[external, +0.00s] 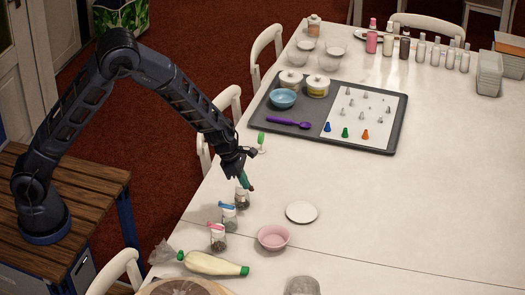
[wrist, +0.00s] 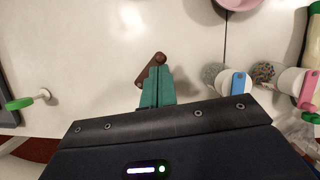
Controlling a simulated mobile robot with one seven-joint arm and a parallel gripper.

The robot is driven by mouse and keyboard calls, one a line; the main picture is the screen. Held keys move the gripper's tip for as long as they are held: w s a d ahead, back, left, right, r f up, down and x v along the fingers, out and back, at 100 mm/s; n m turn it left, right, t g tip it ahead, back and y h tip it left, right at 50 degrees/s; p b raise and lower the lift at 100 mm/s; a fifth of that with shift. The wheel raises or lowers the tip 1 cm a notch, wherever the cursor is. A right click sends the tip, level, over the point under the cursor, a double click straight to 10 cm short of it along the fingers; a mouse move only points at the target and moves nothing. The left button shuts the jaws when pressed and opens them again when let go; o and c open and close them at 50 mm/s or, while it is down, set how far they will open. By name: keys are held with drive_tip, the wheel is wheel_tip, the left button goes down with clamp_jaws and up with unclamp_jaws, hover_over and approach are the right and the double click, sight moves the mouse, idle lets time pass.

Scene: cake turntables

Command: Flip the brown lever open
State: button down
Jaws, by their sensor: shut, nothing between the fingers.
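The brown lever (wrist: 144,75) shows in the wrist view just beyond my gripper's fingertips, slanting up to the right. In the external view a bit of it (external: 251,188) shows at the fingertips.
A jar with a blue lever (external: 228,207) and one with a pink lever (external: 217,228) stand close by. A green-handled piece (external: 262,140) stands on the other side. A white plate (external: 302,212) and pink bowl (external: 273,237) lie right. A grey tray (external: 390,145) is farther back.

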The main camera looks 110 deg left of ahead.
drive_tip(key=shift+w+n, duration=0.15)
drive_tip(key=shift+n, duration=0.25)
drive_tip(key=shift+a, duration=0.2)
drive_tip(key=shift+s+a, duration=0.4)
drive_tip(key=shift+a, duration=0.15)
drive_tip(key=shift+s, duration=0.45)
drive_tip(key=s+f+v, duration=0.1)
drive_tip(key=s+v, duration=0.1)
drive_tip(key=v, duration=0.9)
drive_tip(key=shift+s+d, duration=0.25)
drive_tip(key=shift+s, duration=0.05)
drive_tip(key=shift+r, duration=0.1)
